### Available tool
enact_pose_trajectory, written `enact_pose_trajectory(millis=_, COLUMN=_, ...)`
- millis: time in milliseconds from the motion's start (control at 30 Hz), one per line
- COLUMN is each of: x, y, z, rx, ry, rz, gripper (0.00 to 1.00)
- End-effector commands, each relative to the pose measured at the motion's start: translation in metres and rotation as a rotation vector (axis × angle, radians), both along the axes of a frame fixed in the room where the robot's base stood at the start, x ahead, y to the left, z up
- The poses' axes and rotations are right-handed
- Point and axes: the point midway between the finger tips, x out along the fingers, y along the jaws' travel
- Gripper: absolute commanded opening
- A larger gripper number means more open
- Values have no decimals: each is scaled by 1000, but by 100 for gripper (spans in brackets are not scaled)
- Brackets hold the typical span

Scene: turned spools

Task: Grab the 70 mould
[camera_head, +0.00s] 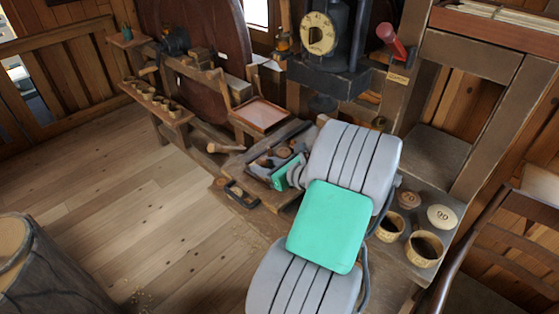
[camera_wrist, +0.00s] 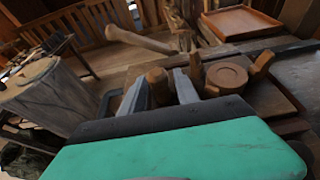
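On the low shelf at the right of the head view, a brown round piece (camera_head: 408,199) has a faint number I cannot read surely; it may be the 70 mould. Beside it, a pale round piece (camera_head: 441,216) appears marked 90. My gripper (camera_wrist: 160,88) shows two grey fingers standing apart in the wrist view. A brown wooden peg (camera_wrist: 158,76) shows between or just beyond them; I cannot tell whether they touch it. A round wooden piece (camera_wrist: 227,74) lies right of the fingers. In the head view my arm hides part of the bench.
Two round wooden cups (camera_head: 425,248) (camera_head: 390,226) stand at the shelf's front. A black press (camera_head: 335,45) with a dial rises behind the bench. A reddish tray (camera_head: 260,114) sits left of it. A chair (camera_head: 490,225) is at right. Open floor (camera_head: 130,195) lies left.

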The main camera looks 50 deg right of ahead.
Motion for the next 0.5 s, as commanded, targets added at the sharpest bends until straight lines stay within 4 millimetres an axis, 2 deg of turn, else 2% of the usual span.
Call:
enact_pose_trajectory(millis=67, x=0, y=0, z=0, rx=0, ry=0, rz=0, gripper=30)
enact_pose_trajectory(millis=433, x=-1, y=0, z=0, rx=0, ry=0, rz=-1, gripper=0)
enact_pose_trajectory(millis=500, x=-1, y=0, z=0, rx=0, ry=0, rz=-1, gripper=0)
